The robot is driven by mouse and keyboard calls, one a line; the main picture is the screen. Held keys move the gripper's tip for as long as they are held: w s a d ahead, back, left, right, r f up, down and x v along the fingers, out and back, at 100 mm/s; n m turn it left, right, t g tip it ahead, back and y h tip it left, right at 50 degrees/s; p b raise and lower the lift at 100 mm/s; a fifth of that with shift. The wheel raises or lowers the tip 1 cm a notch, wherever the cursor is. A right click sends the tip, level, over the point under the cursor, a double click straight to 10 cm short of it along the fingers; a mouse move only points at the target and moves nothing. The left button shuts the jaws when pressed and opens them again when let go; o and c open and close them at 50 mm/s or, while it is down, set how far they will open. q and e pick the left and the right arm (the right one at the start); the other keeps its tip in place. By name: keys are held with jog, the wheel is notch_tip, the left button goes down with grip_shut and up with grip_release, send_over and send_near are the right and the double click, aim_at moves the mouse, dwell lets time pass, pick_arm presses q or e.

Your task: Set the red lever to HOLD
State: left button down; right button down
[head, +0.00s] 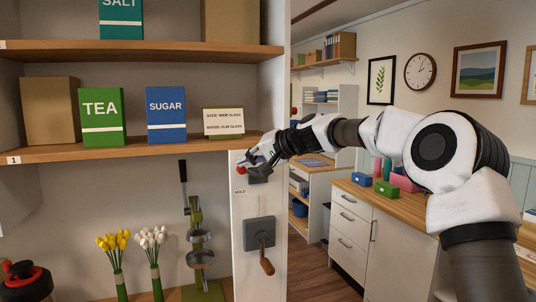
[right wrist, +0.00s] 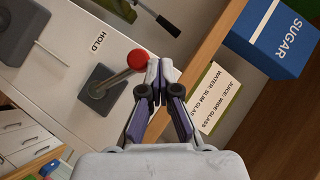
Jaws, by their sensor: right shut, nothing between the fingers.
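The red lever's round knob (head: 241,170) shows at the left edge of the white post, with its dark mounting plate (head: 258,178) to the right. In the right wrist view the red knob (right wrist: 138,59) sits at the end of a metal shaft rising from a grey plate (right wrist: 103,92). The HOLD label (head: 240,191) is below the knob in the head view; it also shows in the right wrist view (right wrist: 97,42). My right gripper (head: 254,160) is shut and empty, its fingertips (right wrist: 161,68) right beside the knob. Whether they touch it is unclear. My left gripper is out of view.
A wooden shelf (head: 150,151) with boxes and a small sign (head: 223,121) is just left of my right gripper. A second lever with a wooden handle (head: 267,266) is lower on the post. A green-based press (head: 197,245) stands left of it.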

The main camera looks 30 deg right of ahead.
pick_arm(q)
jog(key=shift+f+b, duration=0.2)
jog(key=shift+b, duration=0.1)
pick_arm(e)
jog(key=shift+w+a+f+n+g+h, duration=0.15)
jog(key=shift+a+f+n+h, duration=0.15)
jog(key=shift+a+f, duration=0.35)
jog(key=shift+w+a+f+n+g+h, duration=0.1)
jog(key=shift+a+f+n+g+h, duration=0.1)
jog(key=shift+a+f+h, duration=0.4)
jog(key=shift+d+f, duration=0.1)
jog(key=shift+f, duration=0.1)
